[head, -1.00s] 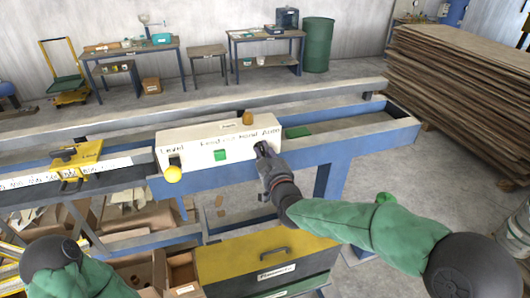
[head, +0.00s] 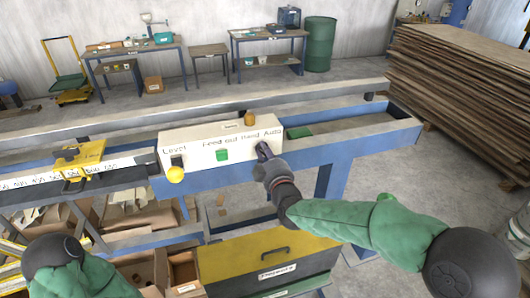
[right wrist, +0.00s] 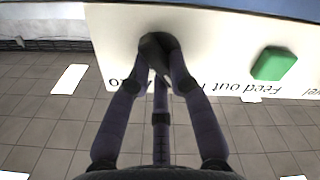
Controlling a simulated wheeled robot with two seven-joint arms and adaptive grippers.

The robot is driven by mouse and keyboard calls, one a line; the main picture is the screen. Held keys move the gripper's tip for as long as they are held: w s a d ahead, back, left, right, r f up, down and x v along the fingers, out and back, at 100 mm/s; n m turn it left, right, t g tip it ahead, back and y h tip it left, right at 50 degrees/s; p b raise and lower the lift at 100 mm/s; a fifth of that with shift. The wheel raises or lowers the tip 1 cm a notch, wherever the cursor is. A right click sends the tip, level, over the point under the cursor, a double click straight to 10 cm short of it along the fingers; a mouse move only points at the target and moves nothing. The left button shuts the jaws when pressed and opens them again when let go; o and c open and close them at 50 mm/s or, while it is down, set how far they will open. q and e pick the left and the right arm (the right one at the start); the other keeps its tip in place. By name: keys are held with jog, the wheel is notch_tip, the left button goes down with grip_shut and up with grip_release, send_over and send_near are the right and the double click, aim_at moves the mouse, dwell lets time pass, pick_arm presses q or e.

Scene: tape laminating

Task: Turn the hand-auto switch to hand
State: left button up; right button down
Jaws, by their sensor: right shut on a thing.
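The white control box (head: 205,153) sits on the blue machine frame, with the words Level, Feed out and Hand Auto on it. My right gripper (head: 264,152) is at the right end of its front face, below the Hand Auto label, and covers the switch in the head view. In the right wrist view, the fingers of the right gripper (right wrist: 159,50) are shut on the dark hand-auto switch (right wrist: 153,48). The switch's exact angle is hard to tell. Of my left arm only a part shows at the lower left; its gripper is out of view.
A green button (head: 222,155) sits left of the switch and also shows in the right wrist view (right wrist: 274,64). A yellow knob (head: 175,175) is under Level. A yellow cabinet (head: 265,255) stands below.

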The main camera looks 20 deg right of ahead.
jog(key=c, duration=1.1)
grip_release()
jog(key=s, duration=1.2)
jog(key=shift+d, duration=0.15)
